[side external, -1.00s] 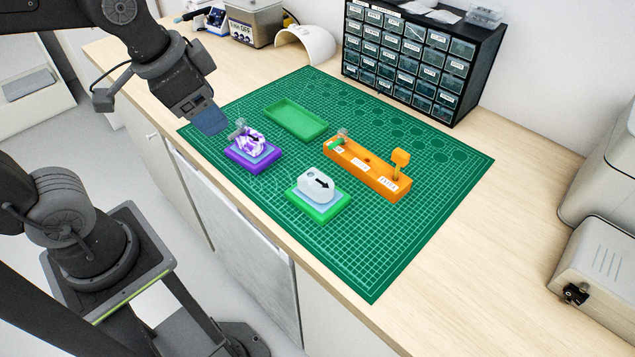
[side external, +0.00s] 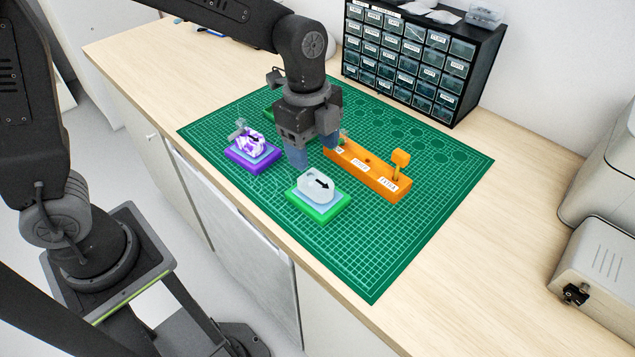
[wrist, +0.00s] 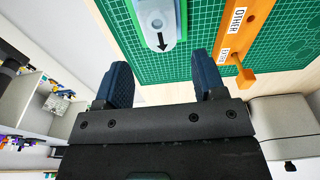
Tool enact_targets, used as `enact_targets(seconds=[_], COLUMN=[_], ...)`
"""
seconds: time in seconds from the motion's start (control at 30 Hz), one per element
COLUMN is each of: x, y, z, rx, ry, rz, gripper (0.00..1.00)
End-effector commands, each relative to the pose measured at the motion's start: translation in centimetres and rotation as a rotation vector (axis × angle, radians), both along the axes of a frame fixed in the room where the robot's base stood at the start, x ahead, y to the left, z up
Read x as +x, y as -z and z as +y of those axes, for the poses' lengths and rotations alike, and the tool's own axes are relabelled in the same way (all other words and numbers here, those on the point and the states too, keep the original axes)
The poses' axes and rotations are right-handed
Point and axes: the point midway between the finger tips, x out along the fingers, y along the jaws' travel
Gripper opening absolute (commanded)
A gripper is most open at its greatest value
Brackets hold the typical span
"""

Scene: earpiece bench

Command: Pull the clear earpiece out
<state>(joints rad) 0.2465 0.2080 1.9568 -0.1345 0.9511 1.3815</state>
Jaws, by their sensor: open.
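A pale, cloudy block (side external: 315,188) with a black arrow stands on a green base (side external: 319,211). In the wrist view the block (wrist: 157,22) lies beyond the gap between my fingers. I cannot make out a clear earpiece in it. A purple-and-white block (side external: 250,142) with a black arrow sits on a purple base (side external: 252,160), with a small grey piece (side external: 239,129) at its upper left. My gripper (side external: 313,151) is open and empty. It hangs above the mat, behind the pale block in the side view. Its fingers (wrist: 161,72) are spread apart in the wrist view.
An orange rack (side external: 365,172) with labels and an upright orange tool (side external: 400,160) stands to the right. A drawer cabinet (side external: 412,62) stands behind. The green mat's (side external: 390,240) front right is clear.

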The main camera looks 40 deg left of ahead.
Motion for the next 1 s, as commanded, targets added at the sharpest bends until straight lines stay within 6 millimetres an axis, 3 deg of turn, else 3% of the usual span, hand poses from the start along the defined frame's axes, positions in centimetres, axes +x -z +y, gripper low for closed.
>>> enact_targets(seconds=[0.3, 0.5, 1.0], x=[-0.1, -0.1, 0.0], y=[4.5, 6.3, 7.0], z=[-0.5, -0.7, -0.8], rx=[0.002, 0.0, 0.0], ry=[-0.001, -0.002, -0.002], rz=[0.004, 0.003, 0.0], gripper=[0.64, 0.64, 0.61])
